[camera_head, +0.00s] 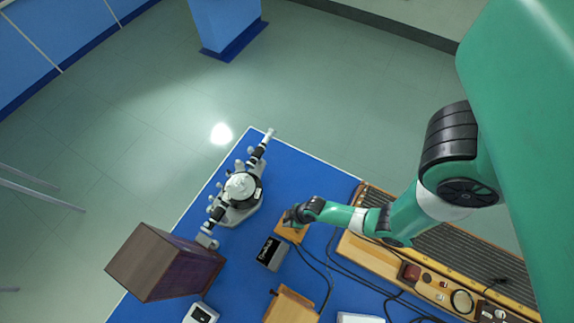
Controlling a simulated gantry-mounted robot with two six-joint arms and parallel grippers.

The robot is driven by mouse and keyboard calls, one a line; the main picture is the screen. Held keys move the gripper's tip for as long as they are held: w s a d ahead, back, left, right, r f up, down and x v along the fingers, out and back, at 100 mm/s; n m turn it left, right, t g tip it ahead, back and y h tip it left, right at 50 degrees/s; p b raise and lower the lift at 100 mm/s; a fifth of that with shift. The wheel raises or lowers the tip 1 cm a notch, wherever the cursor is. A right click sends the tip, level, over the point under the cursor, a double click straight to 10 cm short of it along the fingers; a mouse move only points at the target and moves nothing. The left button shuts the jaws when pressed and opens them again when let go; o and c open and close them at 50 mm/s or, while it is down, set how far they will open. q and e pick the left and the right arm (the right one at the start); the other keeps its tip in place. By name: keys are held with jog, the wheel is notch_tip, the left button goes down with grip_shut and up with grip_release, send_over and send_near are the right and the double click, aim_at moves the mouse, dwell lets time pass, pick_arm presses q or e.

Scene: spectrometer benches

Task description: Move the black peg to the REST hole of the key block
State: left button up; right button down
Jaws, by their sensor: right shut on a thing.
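The key block (291,234) is a small orange-brown wooden block on the blue bench top, below the middle of the view. My right gripper (290,219) is over the block's upper left part, at the end of the green arm that comes in from the right. It is shut on the black peg, which is too small and too covered by the gripper to make out. The holes of the block and their labels cannot be read, and I cannot tell whether the peg is in a hole. My left gripper is not in view.
A grey spectrometer (238,192) stands left of the block, with a dark brown box (165,263) below it. A grey box with a black label (271,253) is close to the block. Cables, a wooden stand (291,306) and a long slatted apparatus (440,248) lie below and right.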

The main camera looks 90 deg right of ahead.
jog(key=shift+f+b, duration=2.5)
jog(key=shift+f, duration=0.35)
jog(key=c, duration=0.7)
grip_release()
jog(key=shift+o, duration=0.2)
jog(key=p+v, duration=0.4)
jog(key=v, duration=0.7)
jog(key=shift+r, duration=0.35)
